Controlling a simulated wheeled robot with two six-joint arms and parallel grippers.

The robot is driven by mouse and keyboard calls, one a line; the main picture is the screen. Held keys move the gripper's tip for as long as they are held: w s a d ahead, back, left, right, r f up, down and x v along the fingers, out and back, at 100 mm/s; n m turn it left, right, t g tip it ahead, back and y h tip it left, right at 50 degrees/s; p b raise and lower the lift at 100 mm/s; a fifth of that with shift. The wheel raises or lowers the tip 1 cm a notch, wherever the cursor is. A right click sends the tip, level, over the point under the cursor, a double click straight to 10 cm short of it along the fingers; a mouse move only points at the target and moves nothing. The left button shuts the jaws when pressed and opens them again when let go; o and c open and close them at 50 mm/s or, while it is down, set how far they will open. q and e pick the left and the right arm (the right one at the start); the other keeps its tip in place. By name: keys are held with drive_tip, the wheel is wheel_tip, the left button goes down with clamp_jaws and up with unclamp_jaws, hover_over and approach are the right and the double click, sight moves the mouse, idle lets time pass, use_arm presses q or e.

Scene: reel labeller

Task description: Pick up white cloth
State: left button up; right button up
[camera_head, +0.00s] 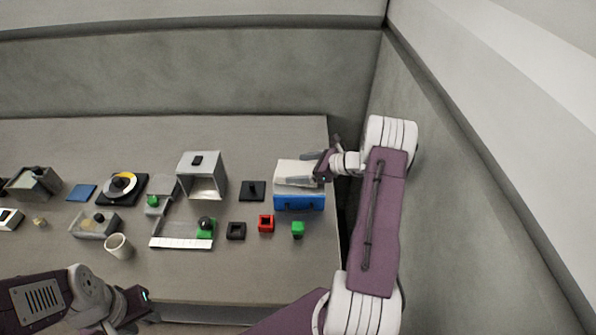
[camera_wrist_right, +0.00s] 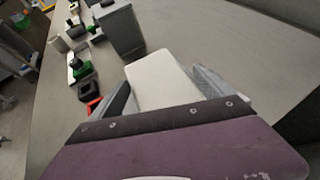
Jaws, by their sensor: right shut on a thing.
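The white cloth (camera_head: 291,167) is a flat pale piece at the top of a blue box (camera_head: 298,202) on the right of the table in the head view. My right gripper (camera_head: 310,171) reaches in from the right and is shut on the cloth. In the right wrist view the pale cloth (camera_wrist_right: 160,78) lies between the two grey fingers of the right gripper (camera_wrist_right: 160,92). Whether it touches the box is hard to tell. My left gripper (camera_head: 138,302) is at the lower left, away from the cloth; its fingers are too unclear to judge.
A grey open-fronted box (camera_head: 203,177), a black square piece (camera_head: 252,191), a red block (camera_head: 266,223) and a green block (camera_head: 298,229) stand near the blue box. A white cup (camera_head: 118,246) is farther left. A wall stands close on the right. The table's back strip is clear.

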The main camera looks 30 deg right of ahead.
sight(301, 169)
drive_tip(key=shift+r, duration=0.45)
drive_tip(key=shift+c, duration=1)
wheel_tip(301, 169, up, 3)
drive_tip(key=shift+d+b, duration=0.1)
drive_tip(key=shift+b, duration=0.2)
drive_tip(key=s+a+r+b, duration=0.1)
drive_tip(key=s+a+r, duration=0.5)
drive_tip(key=s, duration=0.4)
drive_tip(key=shift+r, duration=0.5)
